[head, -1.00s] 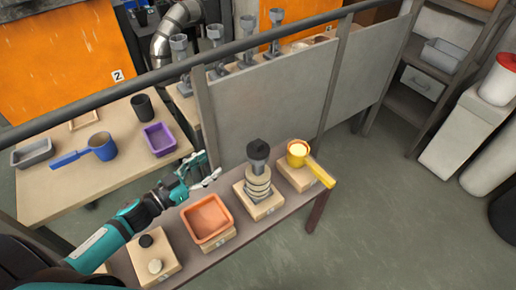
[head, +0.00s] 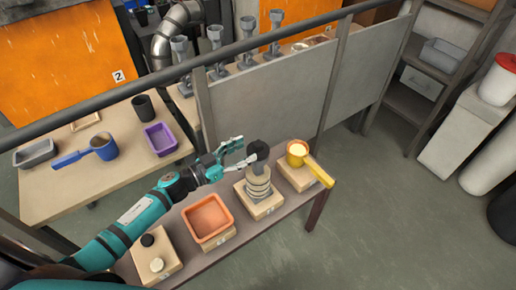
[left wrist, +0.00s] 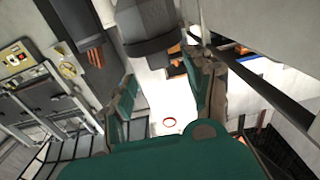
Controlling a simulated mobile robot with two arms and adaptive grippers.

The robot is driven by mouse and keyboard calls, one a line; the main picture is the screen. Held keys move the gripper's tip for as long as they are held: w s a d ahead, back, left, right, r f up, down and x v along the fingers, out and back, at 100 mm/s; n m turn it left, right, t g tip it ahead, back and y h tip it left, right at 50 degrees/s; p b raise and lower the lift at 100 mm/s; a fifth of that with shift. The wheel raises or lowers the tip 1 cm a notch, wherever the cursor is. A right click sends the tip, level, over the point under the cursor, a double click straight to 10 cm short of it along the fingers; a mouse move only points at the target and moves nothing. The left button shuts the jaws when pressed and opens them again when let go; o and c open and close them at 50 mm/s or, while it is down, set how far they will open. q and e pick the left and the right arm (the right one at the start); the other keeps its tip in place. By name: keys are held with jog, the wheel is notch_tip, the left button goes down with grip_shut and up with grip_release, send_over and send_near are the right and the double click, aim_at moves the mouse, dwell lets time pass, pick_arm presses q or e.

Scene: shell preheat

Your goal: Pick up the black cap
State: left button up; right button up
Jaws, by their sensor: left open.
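A black cap (head: 259,147) sits on top of the grey and cream stacked piece (head: 258,180), which stands on a wooden block on the bench. My left gripper (head: 242,152) is open, its fingers just left of the cap at about its height. I cannot tell whether they touch it. The left wrist view shows the two fingers (left wrist: 161,90) apart, with a dark grey piece (left wrist: 148,30) beyond them that may be the stack's top. A small black disc (head: 148,240) lies on another block at the bench's front left. My right gripper is out of view.
An orange tray (head: 209,222) stands on the bench left of the stack. A yellow ladle (head: 298,153) with a bright filling is on a block to its right. A grey panel (head: 265,105) rises behind the bench.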

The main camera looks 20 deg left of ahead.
aim_at(254, 146)
pick_arm(q)
jog(key=x, duration=0.5)
jog(key=shift+w+d, duration=0.25)
jog(key=shift+a, duration=0.1)
grip_shut()
